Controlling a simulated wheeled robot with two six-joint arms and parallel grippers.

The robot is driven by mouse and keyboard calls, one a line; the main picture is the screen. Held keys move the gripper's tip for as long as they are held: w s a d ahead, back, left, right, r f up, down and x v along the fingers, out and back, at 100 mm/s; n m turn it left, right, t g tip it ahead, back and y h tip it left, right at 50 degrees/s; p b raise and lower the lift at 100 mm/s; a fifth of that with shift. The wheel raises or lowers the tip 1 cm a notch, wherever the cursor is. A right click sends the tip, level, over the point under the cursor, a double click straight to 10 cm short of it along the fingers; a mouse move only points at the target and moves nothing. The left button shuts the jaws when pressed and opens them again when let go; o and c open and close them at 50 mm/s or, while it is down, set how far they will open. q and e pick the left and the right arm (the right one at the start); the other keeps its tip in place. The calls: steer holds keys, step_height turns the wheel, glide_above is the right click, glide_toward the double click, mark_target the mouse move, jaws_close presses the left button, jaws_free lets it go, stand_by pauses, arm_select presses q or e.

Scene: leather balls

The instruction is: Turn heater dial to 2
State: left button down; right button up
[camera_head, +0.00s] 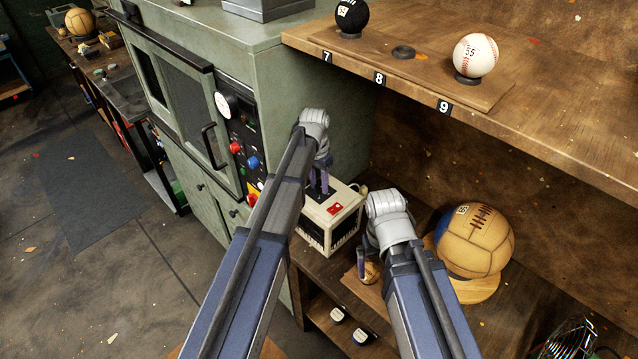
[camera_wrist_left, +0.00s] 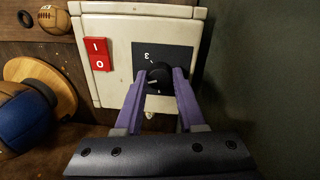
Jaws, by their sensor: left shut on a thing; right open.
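The heater (camera_head: 318,222) is a cream box on the wooden bench, beside the green cabinet; its top also shows in the left wrist view (camera_wrist_left: 110,42). The black dial (camera_wrist_left: 158,74) sits on a dark panel of the heater's top. A "3" shows above the dial, and a pale mark on the dial points left in that view; the other numerals are mostly hidden. My left gripper (camera_head: 321,181) reaches down to the heater's top. Its purple fingers are shut on the dial in the left wrist view (camera_wrist_left: 160,80). My right gripper (camera_head: 366,262) is open, right of the heater.
A red rocker switch (camera_wrist_left: 99,54) is beside the dial panel. A tan laced ball (camera_head: 476,240) rests on a wooden stand right of my right gripper. A shelf (camera_head: 560,135) with a baseball (camera_head: 475,55) and a black ball (camera_head: 351,16) is above. The green cabinet (camera_head: 345,130) closely borders the heater.

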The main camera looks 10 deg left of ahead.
mark_target(318, 186)
arm_select(q)
steer(key=c, duration=0.5)
jaws_free()
steer(key=shift+r, duration=0.1)
steer(key=r+p, duration=0.7)
steer(key=p, duration=0.1)
steer(key=shift+w+a+r, duration=0.1)
steer(key=shift+a+r, duration=0.1)
steer(key=shift+r, duration=0.15)
steer(key=shift+f, duration=0.2)
steer(key=f+b, duration=0.7)
steer(key=b, duration=0.1)
steer(key=shift+d+f, duration=0.25)
steer(key=shift+f, duration=0.1)
